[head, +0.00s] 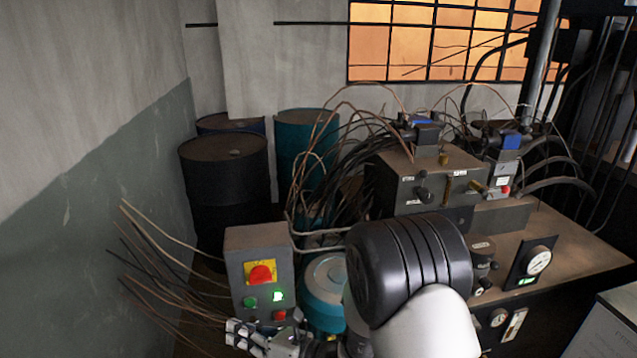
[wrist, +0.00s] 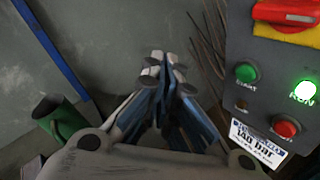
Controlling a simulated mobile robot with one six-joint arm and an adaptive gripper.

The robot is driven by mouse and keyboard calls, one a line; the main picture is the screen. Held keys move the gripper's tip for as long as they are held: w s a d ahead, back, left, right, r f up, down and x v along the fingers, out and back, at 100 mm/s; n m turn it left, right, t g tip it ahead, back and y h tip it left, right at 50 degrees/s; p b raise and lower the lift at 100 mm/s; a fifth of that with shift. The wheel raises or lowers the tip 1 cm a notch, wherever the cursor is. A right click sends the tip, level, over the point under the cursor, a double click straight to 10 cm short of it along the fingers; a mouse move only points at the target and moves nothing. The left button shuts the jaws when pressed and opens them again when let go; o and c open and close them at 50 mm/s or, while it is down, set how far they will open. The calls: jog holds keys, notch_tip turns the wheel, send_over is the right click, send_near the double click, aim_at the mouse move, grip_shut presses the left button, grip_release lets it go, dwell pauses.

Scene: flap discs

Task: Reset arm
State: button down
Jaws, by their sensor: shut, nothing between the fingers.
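My arm reaches in from the bottom of the head view, and its dark ribbed joint hides part of the machine behind it. My gripper (head: 245,335) is at the bottom, just below and left of the grey control box (head: 258,245). In the wrist view my gripper (wrist: 168,65) points away with its fingers together and nothing between them. The control box (wrist: 260,90) stands to the right of the fingers, apart from them. It carries a red button on yellow, a green START button (wrist: 246,72), a lit green RUN light (wrist: 304,91) and a lower red button (wrist: 284,128).
Dark and teal drums (head: 228,170) stand behind the box. A bench machine with gauges (head: 538,261), valves and cables fills the right. Loose wires (head: 160,265) stick out left of the box. In the wrist view, a green cylinder (wrist: 55,115) is at lower left.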

jog(key=s+d+r+n+g+h, duration=0.2)
jog(key=s+d+r+n+g, duration=0.15)
jog(key=s+r+n, duration=0.35)
jog(key=s+d+r+n+g+h, duration=0.1)
jog(key=s+d+r+n+g, duration=0.3)
jog(key=s+n, duration=0.45)
jog(key=s+d+r+n+t+h, duration=0.1)
jog(key=d+n+h, duration=0.3)
jog(key=d, duration=0.4)
jog(key=s+d+r+n+t+h, duration=0.1)
jog(key=s+d+n+t+h, duration=0.2)
jog(key=d, duration=0.5)
jog(key=s+d+r+n+t+h, duration=0.1)
jog(key=s+d+n+t+h, duration=0.1)
jog(key=d+n+h, duration=0.3)
jog(key=s+d, duration=0.1)
jog(key=d, duration=0.2)
jog(key=shift+d+h, duration=0.3)
jog(key=shift+d, duration=0.05)
jog(key=shift+r+t, duration=0.1)
jog(key=shift+t, duration=0.15)
